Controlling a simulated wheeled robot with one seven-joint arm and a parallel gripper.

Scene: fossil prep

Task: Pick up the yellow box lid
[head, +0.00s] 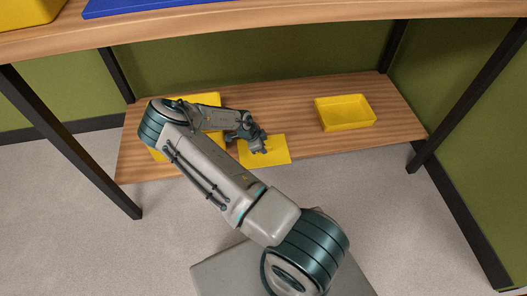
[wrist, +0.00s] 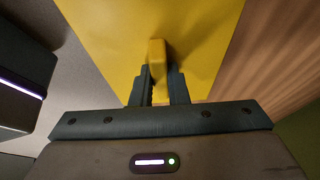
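The yellow box lid (head: 272,153) is a flat square plate at the front edge of the low wooden shelf. In the wrist view the lid (wrist: 110,35) fills the upper middle, and its small upright handle (wrist: 157,55) stands between my fingers. My gripper (head: 257,146) reaches down to the lid's middle. In the wrist view my gripper (wrist: 159,80) has one finger on each side of the handle, close against it, and looks shut on it. I cannot tell whether the lid rests on the shelf or is slightly raised.
An open yellow box (head: 345,112) stands to the right on the shelf (head: 300,115). Another yellow piece (head: 209,100) lies to the left, partly hidden by my arm. A tabletop (head: 250,18) overhangs the shelf, and black legs (head: 80,145) stand at the sides.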

